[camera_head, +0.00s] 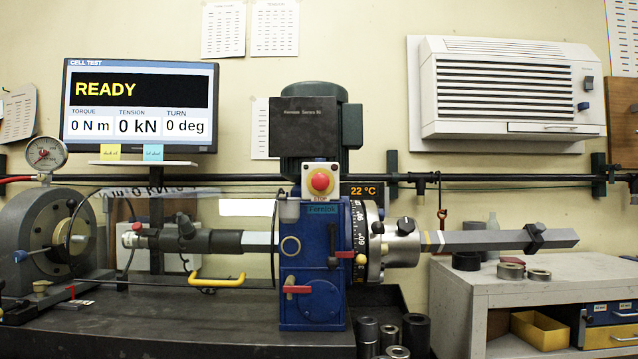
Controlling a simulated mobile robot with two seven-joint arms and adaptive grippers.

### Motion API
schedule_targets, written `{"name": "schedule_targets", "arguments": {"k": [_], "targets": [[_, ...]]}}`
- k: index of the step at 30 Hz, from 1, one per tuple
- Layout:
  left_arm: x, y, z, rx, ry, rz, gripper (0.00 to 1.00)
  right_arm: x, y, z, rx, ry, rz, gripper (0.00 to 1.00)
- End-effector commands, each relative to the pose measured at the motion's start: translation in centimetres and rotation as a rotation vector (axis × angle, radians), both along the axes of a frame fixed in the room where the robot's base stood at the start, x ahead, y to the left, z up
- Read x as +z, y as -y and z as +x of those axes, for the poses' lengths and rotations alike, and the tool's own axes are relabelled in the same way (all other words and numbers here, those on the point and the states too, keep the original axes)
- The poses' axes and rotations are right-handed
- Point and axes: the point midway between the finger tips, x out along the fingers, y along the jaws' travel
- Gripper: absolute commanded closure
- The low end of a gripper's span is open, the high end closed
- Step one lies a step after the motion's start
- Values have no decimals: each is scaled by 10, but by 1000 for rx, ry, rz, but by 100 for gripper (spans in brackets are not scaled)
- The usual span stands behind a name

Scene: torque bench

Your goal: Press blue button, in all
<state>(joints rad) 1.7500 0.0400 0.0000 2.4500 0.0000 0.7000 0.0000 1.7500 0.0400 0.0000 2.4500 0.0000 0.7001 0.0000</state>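No gripper of mine shows in the head view. Small blue parts show in several places, and I cannot tell which is the task's blue button. One blue knob-like part (19,256) is at the far left, at the end of a thin rod by the grey round housing. A red mushroom button (320,182) on a pale box tops the blue machine body (312,262). The monitor (140,105) reads READY, 0 N m, 0 kN, 0 deg.
A dark bench (190,325) carries the machine, with a horizontal shaft (200,241) and a yellow handle (218,281). Several dark sockets (368,330) stand at its front right. A grey side table (470,285) holds rings. A long hex bar (500,240) reaches over it.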

Motion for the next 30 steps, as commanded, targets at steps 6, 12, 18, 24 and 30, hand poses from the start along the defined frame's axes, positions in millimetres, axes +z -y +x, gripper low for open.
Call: {"name": "schedule_targets", "arguments": {"k": [6,12,18,24,30], "targets": [[0,0,0,0,0,0,70,0,0,0,0,0,0,100],[0,0,0,0,0,0,95,0,0,0,0,0,0,100],[0,0,0,0,0,0,100,0,0,0,0,0,0,100],[0,0,0,0,0,0,100,0,0,0,0,0,0,100],[0,0,0,0,0,0,100,0,0,0,0,0,0,100]]}}
